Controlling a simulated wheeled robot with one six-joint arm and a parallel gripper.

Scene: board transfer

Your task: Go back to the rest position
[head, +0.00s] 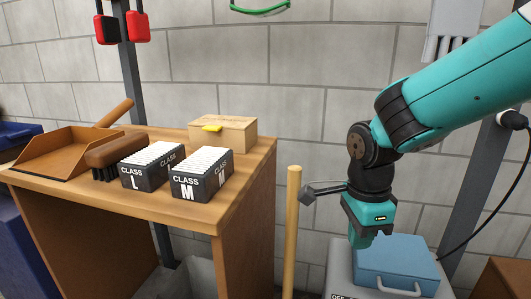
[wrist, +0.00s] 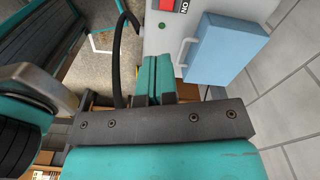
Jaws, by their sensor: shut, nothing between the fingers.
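My gripper (head: 361,238) is teal and black and points down at the right of the head view, beside the blue lid (head: 397,260) of a grey machine. In the wrist view my gripper (wrist: 154,62) shows its two teal fingers close together with nothing between them. The same blue lid (wrist: 224,48) shows at the upper right there. Whether the fingertips touch the machine cannot be told, but they look apart from it.
A wooden table (head: 165,205) at left bears a dustpan (head: 62,153), a brush (head: 112,151), two card boxes marked CLASS L (head: 145,181) and CLASS M (head: 187,190), and a wooden box (head: 225,131). A wooden pole (head: 291,225) stands between table and machine.

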